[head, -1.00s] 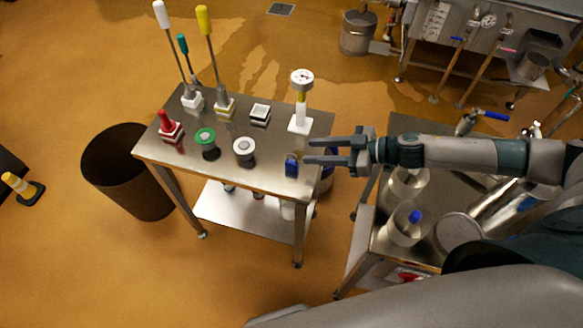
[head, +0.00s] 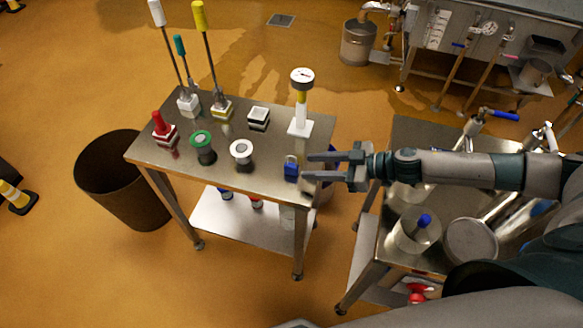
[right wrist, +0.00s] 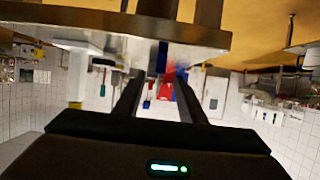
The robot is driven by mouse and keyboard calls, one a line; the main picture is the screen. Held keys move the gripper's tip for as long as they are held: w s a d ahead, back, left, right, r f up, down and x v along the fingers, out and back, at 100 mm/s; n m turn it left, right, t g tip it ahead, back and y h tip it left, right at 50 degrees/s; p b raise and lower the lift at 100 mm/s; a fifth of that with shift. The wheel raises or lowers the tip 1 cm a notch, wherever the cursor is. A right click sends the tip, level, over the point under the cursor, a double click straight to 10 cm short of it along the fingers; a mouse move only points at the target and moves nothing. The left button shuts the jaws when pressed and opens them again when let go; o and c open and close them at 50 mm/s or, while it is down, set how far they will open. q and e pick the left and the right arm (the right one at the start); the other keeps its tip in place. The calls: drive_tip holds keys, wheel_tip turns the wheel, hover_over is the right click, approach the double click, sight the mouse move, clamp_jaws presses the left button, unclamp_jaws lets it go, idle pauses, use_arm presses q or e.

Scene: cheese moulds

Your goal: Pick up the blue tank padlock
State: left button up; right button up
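The blue tank padlock (head: 291,170) stands at the front right corner of the steel table (head: 262,180), its pale shackle upward. My right gripper (head: 306,169) is open, coming in from the right, with its fingertips just right of the padlock and level with it in the head view. No contact with the padlock can be made out. In the right wrist view, the two fingers (right wrist: 157,98) are apart. A blurred blue patch shows past them; I cannot tell whether it is the padlock. My left gripper is not in view.
A white gauge stand (head: 301,110) stands behind the padlock. A white-topped round piece (head: 241,150) and a green-ringed one (head: 202,148) are to its left. Tall-handled brushes stand at the back left. A second steel table (head: 372,235) with vessels is at right.

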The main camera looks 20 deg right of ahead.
sight(298, 166)
drive_tip(key=shift+w+a+f, duration=0.15)
drive_tip(key=shift+w+a, duration=0.05)
drive_tip(key=shift+a, duration=0.1)
drive_tip(key=shift+b+x, duration=0.8)
drive_tip(key=shift+x, duration=2.35)
clamp_jaws()
